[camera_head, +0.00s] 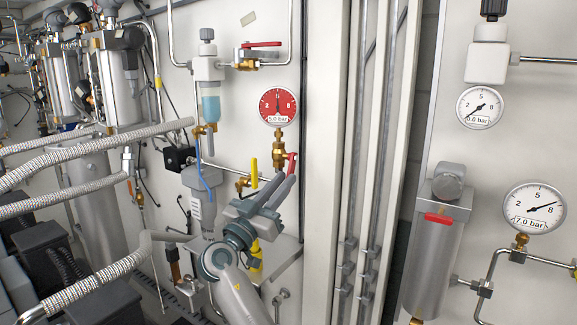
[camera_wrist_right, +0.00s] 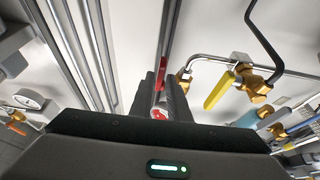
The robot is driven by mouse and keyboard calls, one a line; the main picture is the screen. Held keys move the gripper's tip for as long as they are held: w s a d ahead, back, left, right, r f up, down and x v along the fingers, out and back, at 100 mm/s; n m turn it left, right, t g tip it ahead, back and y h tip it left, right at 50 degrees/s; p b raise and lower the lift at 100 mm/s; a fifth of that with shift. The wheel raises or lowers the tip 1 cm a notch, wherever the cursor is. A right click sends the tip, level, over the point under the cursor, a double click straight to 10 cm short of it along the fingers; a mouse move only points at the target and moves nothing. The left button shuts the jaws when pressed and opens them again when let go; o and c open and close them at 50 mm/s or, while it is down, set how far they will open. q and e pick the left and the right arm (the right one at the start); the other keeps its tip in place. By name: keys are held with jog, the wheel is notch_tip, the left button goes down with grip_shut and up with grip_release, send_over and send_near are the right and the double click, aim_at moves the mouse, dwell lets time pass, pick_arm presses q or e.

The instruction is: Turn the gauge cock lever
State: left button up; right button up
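The gauge cock is a brass fitting (camera_head: 279,150) under the red-faced gauge (camera_head: 278,106) reading 5.0 bar. Its red lever (camera_head: 291,163) points down at the fitting's right side. My right gripper (camera_head: 285,182) reaches up from below, with its fingertips at the lever's lower end. In the right wrist view the red lever (camera_wrist_right: 161,74) lies between the dark fingers (camera_wrist_right: 161,98), which stand close on both sides. Whether they press on it cannot be told. My left gripper is not in view.
A yellow lever (camera_head: 254,172) is just left of the gripper; it also shows in the wrist view (camera_wrist_right: 219,90). Another red lever (camera_head: 262,44) is above the gauge. A blue-filled glass (camera_head: 211,108) stands left. Vertical rails (camera_head: 351,150) are right.

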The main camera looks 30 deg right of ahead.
aim_at(289, 172)
jog(key=shift+p+x, duration=0.6)
jog(key=shift+x, duration=1)
jog(key=shift+c, duration=0.6)
grip_shut()
